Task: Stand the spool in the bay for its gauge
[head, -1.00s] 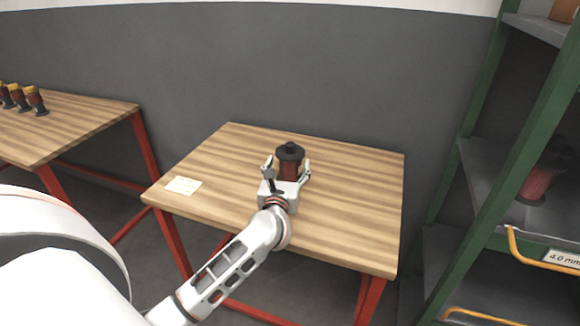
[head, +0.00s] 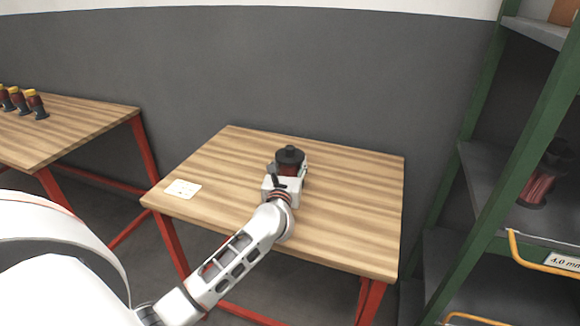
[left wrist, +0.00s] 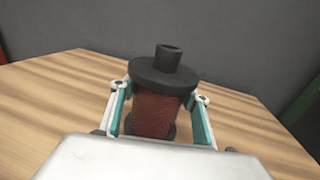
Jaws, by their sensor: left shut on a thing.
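The spool (head: 290,155) stands upright on the wooden table, with a dark flange and hub on top and a reddish-brown winding. My left gripper (head: 288,176) is shut on it from the near side. In the left wrist view the spool's winding (left wrist: 155,114) sits between the two teal-lined fingers, below the black top flange (left wrist: 162,75). The shelf rack on the right has a bay labelled "4.0 mm" (head: 563,260), with a reddish spool (head: 537,187) standing on the shelf above the label. The right gripper is not in view.
A paper note (head: 183,188) lies on the table's left side. The rest of the table (head: 350,220) is clear. Green rack posts (head: 540,130) and an orange bar (head: 512,245) edge the bays.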

